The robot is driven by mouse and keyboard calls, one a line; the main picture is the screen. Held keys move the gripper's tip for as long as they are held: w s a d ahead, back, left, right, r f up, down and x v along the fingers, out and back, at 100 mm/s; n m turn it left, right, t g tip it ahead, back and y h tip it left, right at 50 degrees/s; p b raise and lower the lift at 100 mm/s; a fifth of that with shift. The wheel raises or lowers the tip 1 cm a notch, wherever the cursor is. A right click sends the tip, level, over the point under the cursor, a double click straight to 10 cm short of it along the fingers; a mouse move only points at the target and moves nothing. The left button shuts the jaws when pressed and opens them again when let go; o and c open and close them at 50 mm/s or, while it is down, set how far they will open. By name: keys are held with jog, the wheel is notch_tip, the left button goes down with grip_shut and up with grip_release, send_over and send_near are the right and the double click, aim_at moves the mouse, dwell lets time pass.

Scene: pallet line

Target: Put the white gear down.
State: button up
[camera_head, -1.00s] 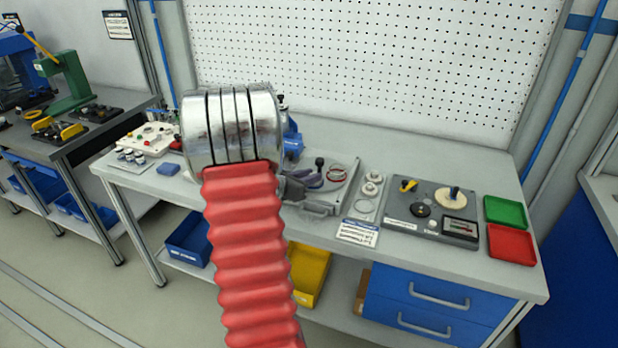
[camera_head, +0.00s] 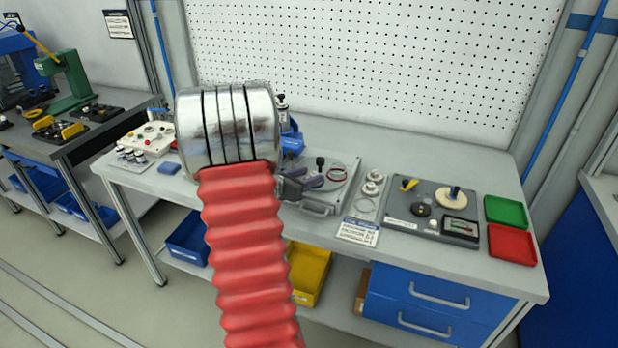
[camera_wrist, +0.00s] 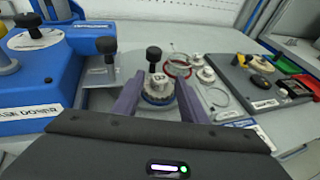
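In the wrist view my gripper (camera_wrist: 159,88) has its two purple fingers on either side of a small white gear (camera_wrist: 158,84). A dark blue toothed or ring-shaped part shows just below the gear's pale top. I cannot tell whether the fingers press on the gear or stand slightly apart, nor whether the gear touches what is under it. A black knob on a stem (camera_wrist: 154,53) rises just behind it. In the head view my gripper (camera_head: 312,183) is low over a grey plate on the bench, and the gear is hidden.
A blue machine (camera_wrist: 40,75) stands close on the left. Red rings (camera_wrist: 179,67) and other pale round parts (camera_wrist: 206,75) lie to the right. A dark gauge panel (camera_head: 433,210), a green tray (camera_head: 505,211) and a red tray (camera_head: 512,243) lie farther right.

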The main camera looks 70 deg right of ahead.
jog(key=v, duration=1)
jog(key=shift+a+r, duration=0.2)
jog(key=shift+a, duration=0.15)
jog(key=shift+w, duration=0.1)
jog(key=w+a+r+m+t+y, duration=0.2)
jog(key=w+a+m+t+y, duration=0.1)
jog(key=a, duration=1.5)
jog(key=w+a+r+m+t+y, duration=0.3)
jog(key=a+m+t+y, duration=0.1)
jog(key=a, duration=1.3)
jog(key=w+a+r+m+t+y, duration=0.3)
jog(key=a+m+y, duration=0.3)
jog(key=a, duration=1.2)
jog(key=shift+w+a+r+m+t, duration=0.25)
jog(key=shift+a+m+t, duration=0.1)
jog(key=shift+t, duration=0.15)
